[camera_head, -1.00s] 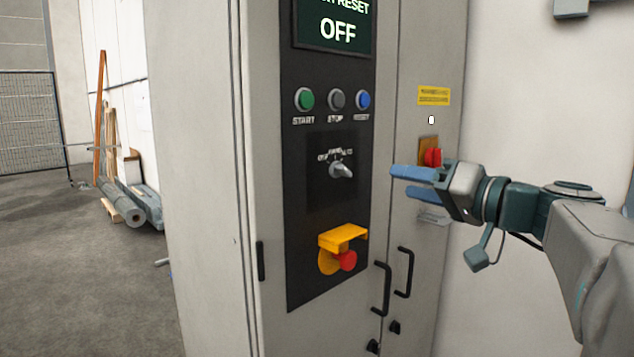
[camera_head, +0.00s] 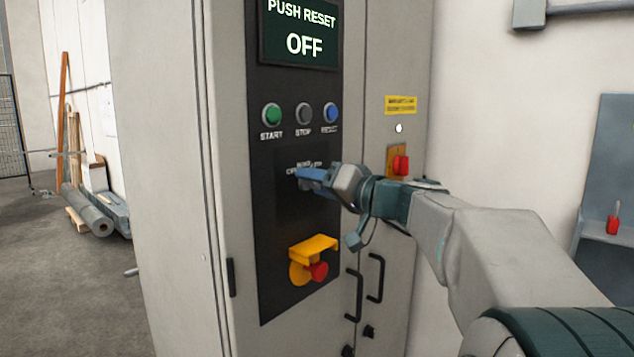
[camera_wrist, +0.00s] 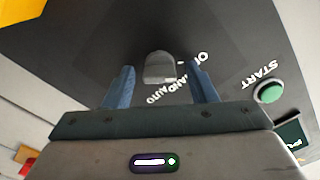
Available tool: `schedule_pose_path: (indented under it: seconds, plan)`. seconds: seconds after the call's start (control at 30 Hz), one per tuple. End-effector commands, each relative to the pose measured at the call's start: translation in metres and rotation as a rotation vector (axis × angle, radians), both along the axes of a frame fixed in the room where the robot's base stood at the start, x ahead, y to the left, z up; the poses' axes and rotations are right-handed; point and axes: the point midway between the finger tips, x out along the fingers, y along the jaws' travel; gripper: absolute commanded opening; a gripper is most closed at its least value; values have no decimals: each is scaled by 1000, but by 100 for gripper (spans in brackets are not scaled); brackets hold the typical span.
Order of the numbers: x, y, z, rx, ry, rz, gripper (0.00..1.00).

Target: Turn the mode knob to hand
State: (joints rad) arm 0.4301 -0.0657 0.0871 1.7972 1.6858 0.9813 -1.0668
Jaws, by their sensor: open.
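The mode knob (camera_wrist: 160,67) is a grey selector on the black control panel (camera_head: 262,240). In the wrist view it sits between my two blue fingers, near the fingertip end, with a gap on each side. Printed labels stand beside it, partly covered by a finger; "AUTO" can be read. In the head view my gripper (camera_head: 312,178) is at the panel over the knob's place and hides the knob. My gripper (camera_wrist: 160,75) is open and holds nothing. The display (camera_head: 300,36) reads "PUSH RESET" and "OFF".
Green start (camera_head: 271,115), grey stop (camera_head: 303,116) and blue reset (camera_head: 331,113) buttons sit above the knob. A red emergency button (camera_head: 318,271) under a yellow guard (camera_head: 314,247) is below. A red switch (camera_head: 401,166) and black handles (camera_head: 376,278) are to the right.

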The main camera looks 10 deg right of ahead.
Motion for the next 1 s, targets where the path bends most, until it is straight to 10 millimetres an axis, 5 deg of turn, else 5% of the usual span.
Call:
schedule_pose_path:
  seconds: [0.17,0.3,0.33,1.0]
  plan:
    - [0,0,0,0,0,0,49]
    - [0,0,0,0,0,0,10]
    - [0,0,0,0,0,0,7]
    - [0,-1,-4,198,144,-1,7]
